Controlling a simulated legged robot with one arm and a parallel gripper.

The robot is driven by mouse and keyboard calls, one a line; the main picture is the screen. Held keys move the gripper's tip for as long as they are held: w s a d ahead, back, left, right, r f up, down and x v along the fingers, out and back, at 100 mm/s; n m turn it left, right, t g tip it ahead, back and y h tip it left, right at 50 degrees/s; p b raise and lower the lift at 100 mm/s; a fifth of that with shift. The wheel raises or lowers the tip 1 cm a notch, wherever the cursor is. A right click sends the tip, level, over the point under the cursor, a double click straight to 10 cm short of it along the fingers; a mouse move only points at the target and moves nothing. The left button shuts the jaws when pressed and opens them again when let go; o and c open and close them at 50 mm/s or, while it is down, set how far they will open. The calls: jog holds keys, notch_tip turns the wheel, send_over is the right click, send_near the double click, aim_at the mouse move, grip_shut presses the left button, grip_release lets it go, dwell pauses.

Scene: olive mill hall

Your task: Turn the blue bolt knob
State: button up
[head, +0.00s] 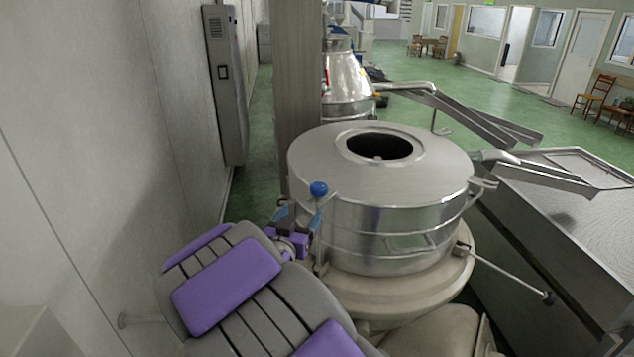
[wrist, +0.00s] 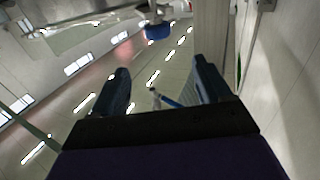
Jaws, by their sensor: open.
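The blue bolt knob (head: 319,188) is a round blue ball at the left side of the steel drum (head: 390,215). In the wrist view the knob (wrist: 157,32) shows at the top, ahead of the gap between my fingertips and apart from both. My gripper (head: 298,215) is open and empty, with two blue fingers. In the head view it is just below and left of the knob. The wrist view shows my gripper (wrist: 163,75) with its fingers spread wide. The knob's stem is mostly hidden in the head view.
A brown column (head: 297,85) stands behind the drum. A grey cabinet (head: 226,85) hangs on the left wall. A metal trough table (head: 560,220) is at the right, and a rod (head: 505,270) sticks out from the drum's base. Green floor is open farther back.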

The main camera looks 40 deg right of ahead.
aim_at(321, 182)
jog(key=p+x, duration=0.4)
jog(key=x, duration=1.3)
jog(key=shift+d, duration=0.1)
jog(key=shift+c, duration=0.3)
jog(key=shift+f, duration=0.1)
jog(key=c, duration=0.9)
